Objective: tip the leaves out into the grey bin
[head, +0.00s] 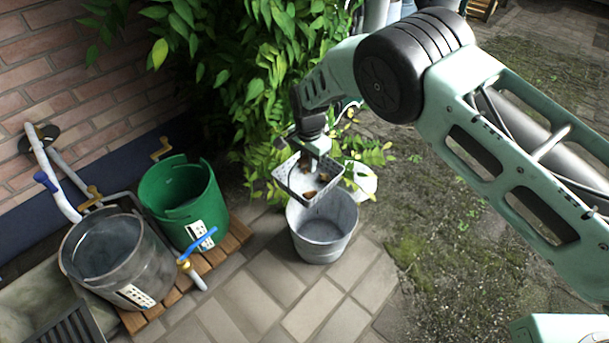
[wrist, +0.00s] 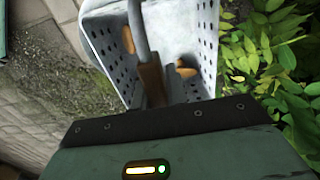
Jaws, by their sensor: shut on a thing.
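A grey perforated basket (head: 295,181) hangs from my gripper (head: 316,146), which is shut on it. Several brown leaves (head: 324,177) lie inside the basket. In the wrist view the basket's holed wall (wrist: 207,45) and orange-brown leaves (wrist: 185,69) show, with a grey bar crossing in front. The grey bin (head: 322,238) stands on the paving below the basket. The basket overlaps the bin's far left rim in the head view; its height above the rim is hard to judge. The visible bin interior looks empty. My fingertips are mostly hidden in the wrist view.
A green tub (head: 182,205) and a dark metal bucket of water (head: 105,260) stand on wooden slats at the left, with taps and pipes nearby. A leafy bush (head: 250,70) crowds behind the basket. A whitish round object (head: 361,181) sits behind the bin. Paving in front is clear.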

